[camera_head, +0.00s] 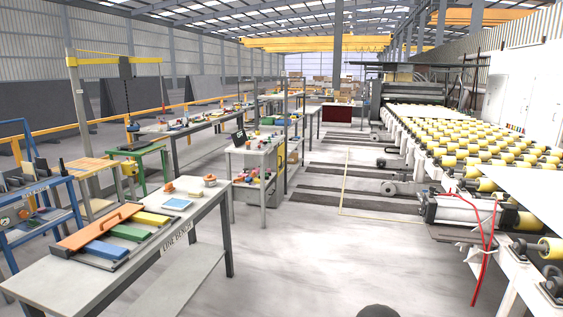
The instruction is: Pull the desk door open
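I see no desk door that I can make out clearly. A long grey bench (190,235) with a lettered front label stands at the lower left, with open space under its top. A smaller grey desk (247,152) with a shelf of small items stands beyond it, near the middle. A dark red box-like unit (337,113) stands far off; whether it has a door is too small to tell. Neither my left nor my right gripper is in view.
A roller conveyor (480,150) with yellow rollers and a hanging red cable (483,255) runs along the right. A blue rack (35,210) stands at the left. The pale floor (330,255) between bench and conveyor is clear.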

